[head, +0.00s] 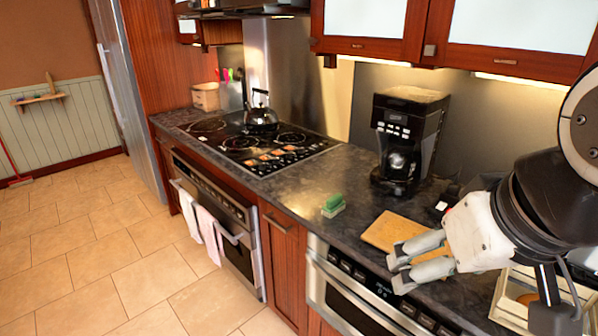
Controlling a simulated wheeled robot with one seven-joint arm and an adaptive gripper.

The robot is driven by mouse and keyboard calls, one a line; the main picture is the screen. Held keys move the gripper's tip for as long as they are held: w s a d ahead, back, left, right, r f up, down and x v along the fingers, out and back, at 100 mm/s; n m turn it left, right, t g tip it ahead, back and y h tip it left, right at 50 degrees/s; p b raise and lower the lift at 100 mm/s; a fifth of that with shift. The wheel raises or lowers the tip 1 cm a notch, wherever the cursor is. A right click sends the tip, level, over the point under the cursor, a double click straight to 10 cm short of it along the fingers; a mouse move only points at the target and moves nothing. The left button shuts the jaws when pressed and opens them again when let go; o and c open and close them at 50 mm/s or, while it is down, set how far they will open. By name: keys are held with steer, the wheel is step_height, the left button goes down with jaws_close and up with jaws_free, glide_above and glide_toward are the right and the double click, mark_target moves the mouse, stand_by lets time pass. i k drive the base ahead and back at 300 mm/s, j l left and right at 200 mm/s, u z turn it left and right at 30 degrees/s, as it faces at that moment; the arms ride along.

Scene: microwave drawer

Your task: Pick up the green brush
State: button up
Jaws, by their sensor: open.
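The green brush (333,203) is a small block with a green top and a paler lower part. It sits on the dark countertop (300,190), near the front edge, between the cooktop and the cutting board. My gripper (396,256) is open and empty, at the right of the brush and apart from it. Its grey fingers point left, over the front part of the wooden cutting board. Nothing covers the brush in this view.
A wooden cutting board (385,229) lies right of the brush, partly behind my gripper. A black coffee maker (408,135) stands behind it. A cooktop (262,143) with a kettle (261,115) is at the left. A wooden crate (512,300) is at the lower right.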

mark_target(335, 204)
steer(key=i+j+z, duration=0.15)
steer(key=i+j, duration=0.15)
steer(key=i+j+z, duration=0.35)
steer(key=i+j, duration=0.2)
steer(key=j, duration=0.3)
